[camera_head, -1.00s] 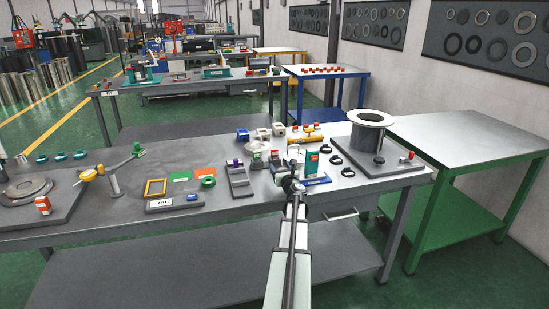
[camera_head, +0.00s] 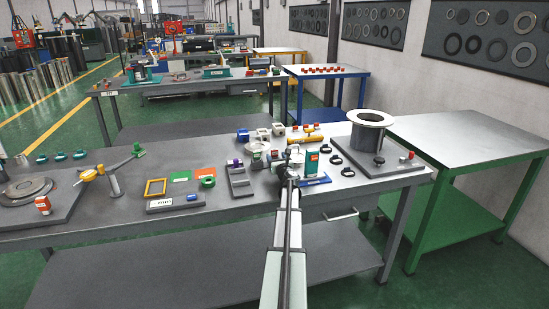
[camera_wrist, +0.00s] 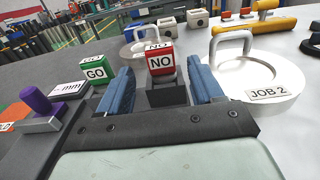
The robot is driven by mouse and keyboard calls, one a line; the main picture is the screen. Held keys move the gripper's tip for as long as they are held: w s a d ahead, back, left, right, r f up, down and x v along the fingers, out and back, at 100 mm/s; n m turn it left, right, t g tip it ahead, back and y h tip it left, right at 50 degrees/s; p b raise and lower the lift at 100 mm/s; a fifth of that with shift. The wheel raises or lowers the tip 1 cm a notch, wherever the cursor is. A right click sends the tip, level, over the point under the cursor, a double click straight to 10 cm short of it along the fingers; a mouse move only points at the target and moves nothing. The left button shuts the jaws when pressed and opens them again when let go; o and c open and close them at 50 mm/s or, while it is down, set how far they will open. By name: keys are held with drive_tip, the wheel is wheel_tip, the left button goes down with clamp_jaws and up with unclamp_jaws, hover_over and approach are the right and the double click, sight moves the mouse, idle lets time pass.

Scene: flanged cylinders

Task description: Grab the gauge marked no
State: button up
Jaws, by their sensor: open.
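The gauge marked NO (camera_wrist: 160,64) is a small red block with white label faces, upright on a dark grey stand in the middle of the wrist view. A matching green block marked GO (camera_wrist: 93,70) stands to its left. My gripper (camera_wrist: 161,76) is open, one blue finger on each side of the NO gauge, with visible gaps between fingers and block. I cannot tell how far the fingertips reach past it. In the head view my gripper (camera_head: 292,157) is over the bench; the NO gauge is hard to make out there.
A white round piece with a handle, labelled JOB 2 (camera_wrist: 268,95), sits close to the right finger. A purple-handled stamp (camera_wrist: 43,108) is at left. A green box (camera_head: 312,162) stands right of my gripper, and a large flanged cylinder (camera_head: 367,132) stands farther right.

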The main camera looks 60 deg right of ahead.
sight(275, 155)
drive_tip(key=x, duration=0.4)
drive_tip(key=shift+w+d+f, duration=0.1)
drive_tip(key=shift+d+f, duration=0.1)
drive_tip(key=c, duration=1.1)
wheel_tip(275, 155, up, 10)
drive_tip(key=shift+r, duration=0.1)
